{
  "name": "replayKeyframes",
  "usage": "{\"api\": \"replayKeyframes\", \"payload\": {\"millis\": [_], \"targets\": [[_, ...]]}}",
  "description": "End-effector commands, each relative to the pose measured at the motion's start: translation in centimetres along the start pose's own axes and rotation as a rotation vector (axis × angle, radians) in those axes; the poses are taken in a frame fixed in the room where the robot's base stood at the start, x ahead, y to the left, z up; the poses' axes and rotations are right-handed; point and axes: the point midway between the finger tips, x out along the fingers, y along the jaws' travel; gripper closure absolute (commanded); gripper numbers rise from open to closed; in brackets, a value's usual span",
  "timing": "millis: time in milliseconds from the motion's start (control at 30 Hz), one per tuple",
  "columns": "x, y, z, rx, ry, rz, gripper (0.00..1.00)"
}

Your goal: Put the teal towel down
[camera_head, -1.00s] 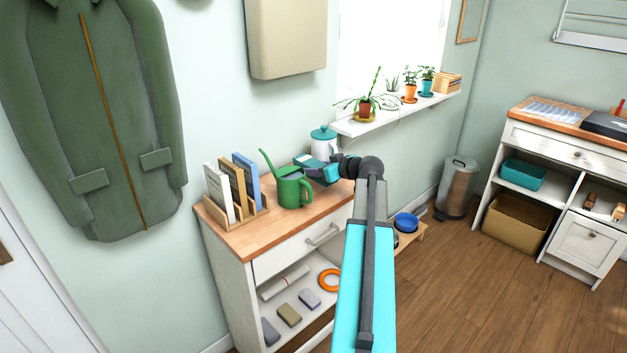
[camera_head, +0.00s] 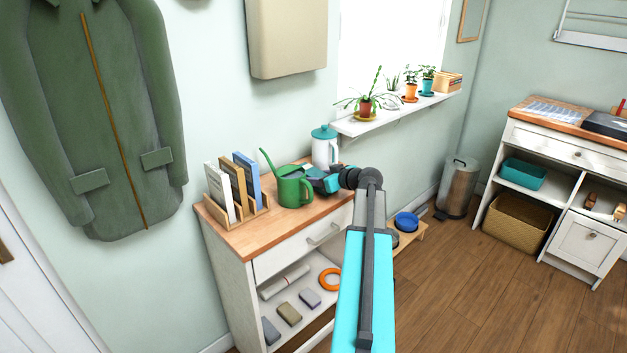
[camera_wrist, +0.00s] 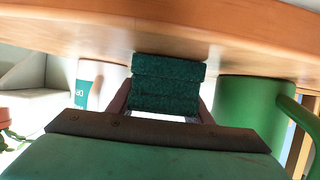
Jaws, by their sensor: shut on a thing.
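The teal towel (camera_wrist: 168,85) is a folded, dark teal block of cloth between the two fingers of my gripper (camera_wrist: 163,104) in the wrist view. Its far end is at the wooden cabinet top, which fills the upper part of that view; I cannot tell whether it touches. In the head view my gripper (camera_head: 316,173) is low over the cabinet top (camera_head: 236,239), just behind and right of the green watering can (camera_head: 293,190). The towel is mostly hidden there.
The watering can (camera_wrist: 250,105) stands close on one side of my gripper in the wrist view. A white canister with a teal lid (camera_head: 325,148) stands close behind my gripper. Books in a wooden holder (camera_head: 236,190) stand at the left of the top.

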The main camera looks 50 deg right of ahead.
Motion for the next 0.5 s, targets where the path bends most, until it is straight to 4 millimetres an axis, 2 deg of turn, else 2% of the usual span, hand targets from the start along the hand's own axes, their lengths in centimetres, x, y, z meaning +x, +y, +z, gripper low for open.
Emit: {"api": "replayKeyframes", "payload": {"millis": [33, 133, 500], "targets": [[0.03, 0.02, 0.1, 0.0, 0.0, 0.0, 0.53], [-0.01, 0.02, 0.04, 0.0, 0.0, 0.0, 0.36], [-0.06, 0.06, -0.02, 0.0, 0.0, 0.001, 0.36]]}}
